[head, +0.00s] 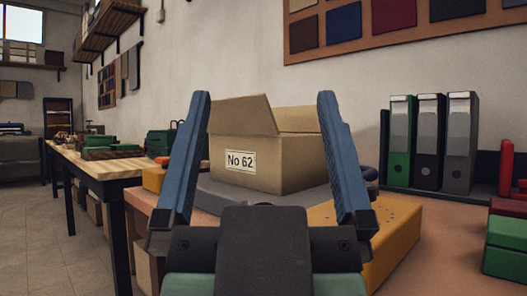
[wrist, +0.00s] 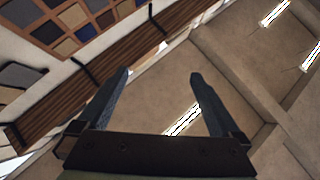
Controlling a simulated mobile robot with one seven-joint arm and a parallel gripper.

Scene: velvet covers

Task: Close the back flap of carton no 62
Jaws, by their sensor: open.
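The brown cardboard carton (head: 262,172) with the label "No 62" stands on a grey round pad on the table, in the middle of the head view. One flap (head: 240,115) stands up above the labelled face. Another flap (head: 299,120) shows raised at the far right side of the carton; its right end is hidden by my finger. I cannot tell the state of the other flaps or see the inside. My gripper (head: 263,96) is open and empty, its two blue fingers pointing up in front of the carton, one at each side. The wrist view shows the gripper (wrist: 158,74) but no carton.
Yellow blocks (head: 385,240) lie around the grey pad (head: 222,192). Green, black and grey binders (head: 430,142) stand at the right, with green and red boxes (head: 506,245) nearer. A wooden bench (head: 110,168) runs along the left. The wrist view shows ceiling and wall.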

